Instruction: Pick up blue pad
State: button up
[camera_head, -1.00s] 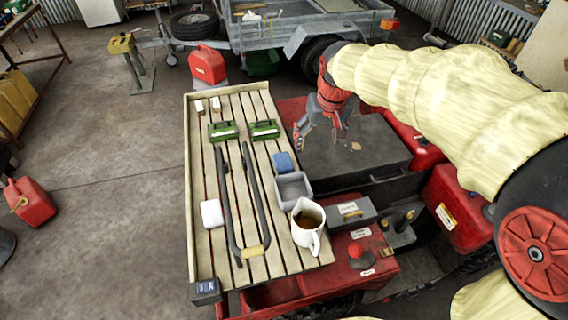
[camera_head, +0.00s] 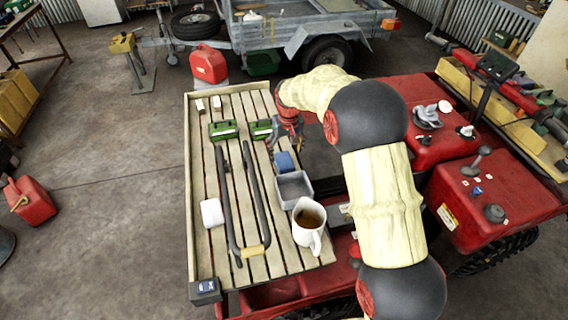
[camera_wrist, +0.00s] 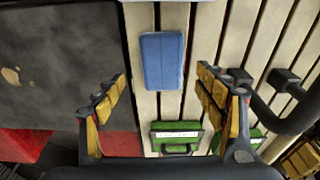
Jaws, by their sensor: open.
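The blue pad (camera_head: 284,161) lies on the slatted wooden rack (camera_head: 203,250), just behind a grey tray. In the wrist view the blue pad (camera_wrist: 162,60) lies flat on pale slats, ahead of and between the fingertips. My gripper (camera_head: 285,140) is over the rack's right edge, close to the pad and beside a green box. In the wrist view my gripper (camera_wrist: 160,82) is open, with yellow-padded fingers spread wide and nothing between them touching. My arm hides part of the quad.
Green boxes (camera_head: 223,130) stand behind the pad, one partly behind my gripper. The grey tray (camera_head: 293,187) and a white jug (camera_head: 308,222) stand in front. A dark bar handle (camera_head: 226,205) lies left. A white block (camera_head: 212,213) sits at the rack's left.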

aim_at(284, 160)
jog(key=f, duration=0.1)
jog(key=f+b, duration=0.1)
jog(key=f, duration=0.3)
jog(key=shift+w+a, duration=0.2)
jog(key=shift+a, duration=0.05)
jog(key=shift+c, duration=0.2)
jog(key=c, duration=1)
